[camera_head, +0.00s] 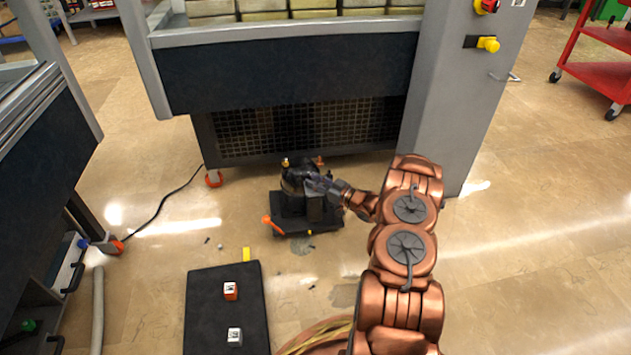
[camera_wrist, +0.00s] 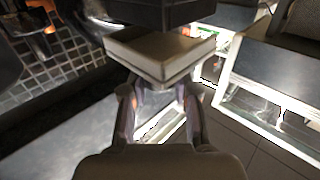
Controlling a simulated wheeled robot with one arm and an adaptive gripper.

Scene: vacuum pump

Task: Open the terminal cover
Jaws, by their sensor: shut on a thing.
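The vacuum pump (camera_head: 292,180) is dark and stands on a black base plate (camera_head: 318,228) on the floor, in front of the large machine. My gripper (camera_head: 322,186) reaches in from the right to the pump's upper right side. In the wrist view my gripper (camera_wrist: 158,92) has its two fingers at a pale, box-shaped part with a flat lid-like face, which looks like the terminal cover (camera_wrist: 160,52). The fingers are shut on it. The exact finger contact is partly hidden by the part, and I cannot tell whether the cover is tilted open.
The large machine (camera_head: 290,75) with a mesh grille stands close behind the pump. An orange handle (camera_head: 273,225) sticks out at the base plate's left.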

